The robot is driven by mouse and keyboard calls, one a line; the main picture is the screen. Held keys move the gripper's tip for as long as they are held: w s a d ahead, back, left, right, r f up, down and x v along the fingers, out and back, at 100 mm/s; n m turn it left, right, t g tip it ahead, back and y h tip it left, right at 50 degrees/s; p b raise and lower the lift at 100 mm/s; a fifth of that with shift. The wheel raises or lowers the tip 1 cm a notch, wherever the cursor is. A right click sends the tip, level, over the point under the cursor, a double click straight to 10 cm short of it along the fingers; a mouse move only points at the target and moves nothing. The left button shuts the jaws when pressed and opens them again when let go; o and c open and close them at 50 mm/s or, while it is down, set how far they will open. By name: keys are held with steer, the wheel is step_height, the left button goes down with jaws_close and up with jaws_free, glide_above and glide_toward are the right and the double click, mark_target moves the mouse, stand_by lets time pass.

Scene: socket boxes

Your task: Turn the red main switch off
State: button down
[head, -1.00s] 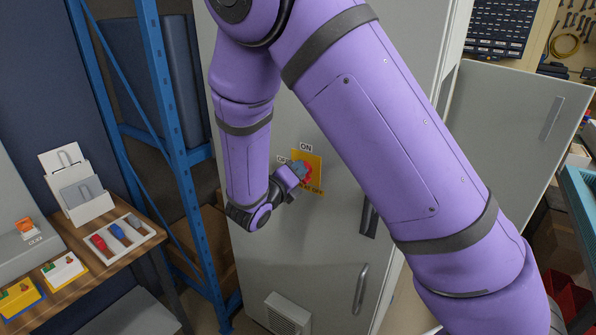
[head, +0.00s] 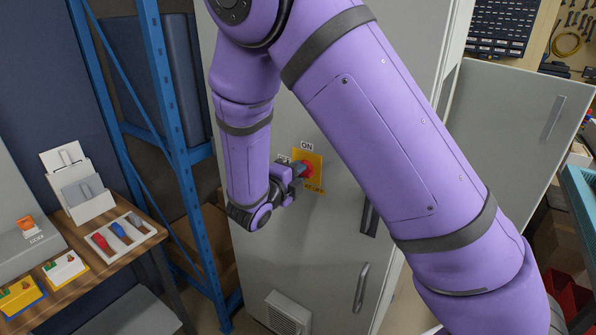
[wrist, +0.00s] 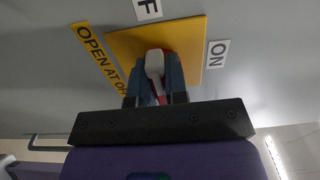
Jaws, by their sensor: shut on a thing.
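The red main switch (head: 309,169) sits on a yellow plate (head: 318,160) on the grey cabinet door. My gripper (head: 299,170) is at the switch, covering part of it in the head view. In the wrist view, my gripper (wrist: 155,84) is shut on the switch's handle (wrist: 155,64), with a blue-grey finger on each side. The handle has a pale top, and red shows beside it. Its pale end points toward the partly cut-off label ending in F (wrist: 147,8). The ON label (wrist: 216,54) is off to the right side there.
A blue rack post (head: 165,110) stands left of the cabinet (head: 330,250). A wooden bench (head: 105,255) with small boxes and a tray is at the far left. A black door handle (head: 369,215) is below right of the switch. An open door (head: 510,130) stands at right.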

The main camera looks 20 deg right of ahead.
stand_by(0.4)
steer(key=c, duration=1.1)
jaws_free()
steer(key=shift+c, duration=0.2)
steer(key=shift+a, duration=0.15)
steer(key=v, duration=1)
steer(key=shift+s+a, duration=0.2)
